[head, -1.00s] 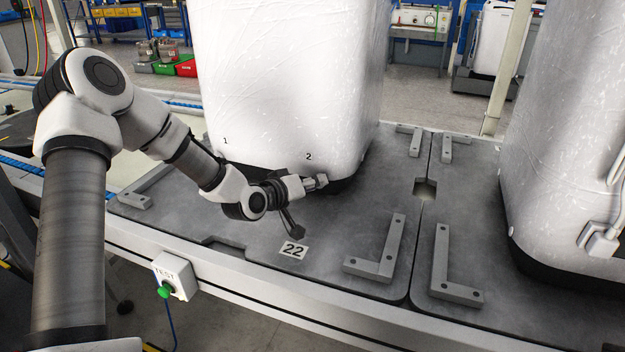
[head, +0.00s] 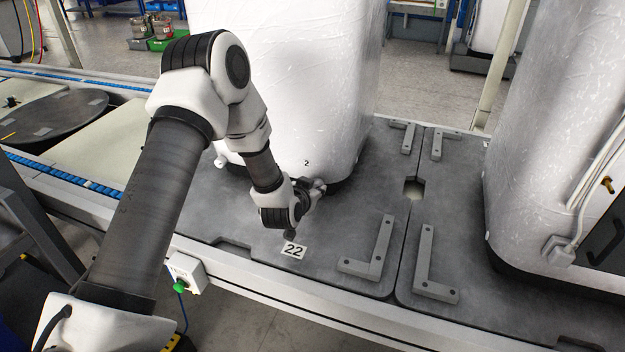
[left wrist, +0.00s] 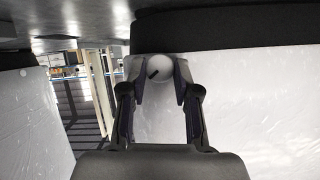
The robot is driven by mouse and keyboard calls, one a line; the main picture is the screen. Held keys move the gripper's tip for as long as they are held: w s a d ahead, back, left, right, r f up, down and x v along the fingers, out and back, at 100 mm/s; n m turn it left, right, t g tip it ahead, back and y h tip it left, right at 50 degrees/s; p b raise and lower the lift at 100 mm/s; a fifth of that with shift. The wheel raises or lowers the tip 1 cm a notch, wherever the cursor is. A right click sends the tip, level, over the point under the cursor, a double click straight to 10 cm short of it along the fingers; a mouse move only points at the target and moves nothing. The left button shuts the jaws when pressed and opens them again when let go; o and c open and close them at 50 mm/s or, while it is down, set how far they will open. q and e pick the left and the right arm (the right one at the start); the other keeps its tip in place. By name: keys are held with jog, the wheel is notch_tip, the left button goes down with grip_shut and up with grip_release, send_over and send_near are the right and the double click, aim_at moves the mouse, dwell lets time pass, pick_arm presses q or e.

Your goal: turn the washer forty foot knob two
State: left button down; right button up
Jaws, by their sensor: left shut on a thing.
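The white washer (head: 320,90) stands on a grey plate and has a printed 2 low on its side. My left gripper (head: 318,186) is at the washer's lower edge just below the 2. In the left wrist view, a round white knob (left wrist: 158,70) with a dark mark sits between the two fingertips of my left gripper (left wrist: 160,82), which are closed around it. The washer's white wall (left wrist: 255,115) fills the right of that view, with its dark base above. The arm and gripper hide most of the knob in the head view. My right gripper is not in view.
A label 22 (head: 293,250) lies on the grey plate (head: 225,215). L-shaped brackets (head: 378,255) are fixed on the plate. A test box with a green button (head: 185,275) hangs on the front edge. Another white unit (head: 545,140) stands at the right.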

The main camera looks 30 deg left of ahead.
pick_arm(q)
jog(key=shift+d+m+y+p, duration=0.1)
jog(key=shift+m+y+p, duration=0.2)
jog(key=shift+p, duration=0.1)
dwell(0.3)
jog(key=c, duration=0.8)
grip_release()
jog(key=shift+c, duration=0.2)
jog(key=shift+s, duration=0.1)
jog(key=v, duration=1.1)
jog(key=shift+s+d+r, duration=0.15)
jog(key=shift+s+r, duration=0.1)
jog(key=shift+s, duration=0.05)
jog(key=shift+s+f, duration=0.1)
